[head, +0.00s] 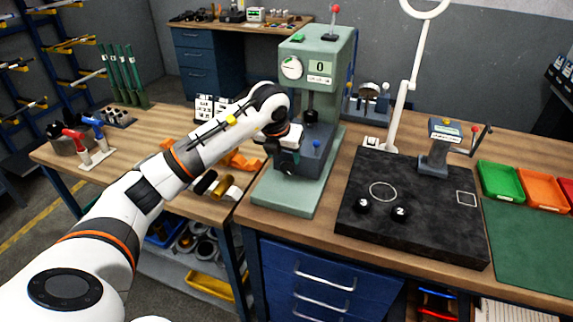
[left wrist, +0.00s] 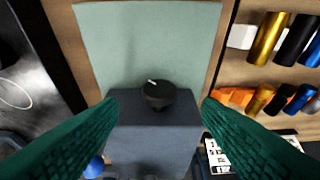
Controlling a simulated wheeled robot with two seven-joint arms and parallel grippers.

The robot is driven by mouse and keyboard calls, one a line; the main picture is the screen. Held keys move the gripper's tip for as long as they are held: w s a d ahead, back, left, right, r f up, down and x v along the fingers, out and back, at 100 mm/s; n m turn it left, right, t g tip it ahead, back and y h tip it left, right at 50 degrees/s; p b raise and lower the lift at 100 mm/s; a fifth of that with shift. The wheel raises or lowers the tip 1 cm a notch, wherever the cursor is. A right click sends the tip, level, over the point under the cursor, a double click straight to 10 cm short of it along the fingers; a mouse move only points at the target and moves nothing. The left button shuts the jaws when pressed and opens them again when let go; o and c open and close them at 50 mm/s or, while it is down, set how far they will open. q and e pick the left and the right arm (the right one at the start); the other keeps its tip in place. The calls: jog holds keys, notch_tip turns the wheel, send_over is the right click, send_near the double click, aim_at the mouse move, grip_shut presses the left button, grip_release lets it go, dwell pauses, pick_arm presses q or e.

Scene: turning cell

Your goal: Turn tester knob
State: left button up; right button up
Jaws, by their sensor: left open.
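The tester (head: 322,50) is a pale green press with a round dial and a display reading 0. Its green base (head: 285,198) also fills the top of the left wrist view (left wrist: 150,40). A round black knob (left wrist: 157,94) with a white pointer mark sits at the edge of a dark grey block (left wrist: 152,140) on that base. My left gripper (head: 285,165) is at the front of the block and hides the knob in the head view. In the left wrist view its green fingers (left wrist: 160,104) are open, one on each side of the knob, apart from it. My right gripper is not seen.
A black plate (head: 415,210) with two black knobs stands right of the tester, with a lamp post (head: 402,100) behind. Green (head: 500,181) and orange (head: 543,188) trays lie at the far right. Coloured cylinders (left wrist: 268,38) lie on the bench left of the tester.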

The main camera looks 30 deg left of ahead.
aim_at(288, 167)
pick_arm(q)
jog(key=p+x, duration=0.1)
jog(key=x, duration=0.6)
jog(key=c, duration=0.9)
jog(key=y+b, duration=0.2)
jog(key=shift+w+d+m+y, duration=0.15)
jog(key=shift+d+m+y, duration=0.1)
jog(key=shift+m+y, duration=0.15)
jog(key=shift+g, duration=0.3)
jog(key=o, duration=0.9)
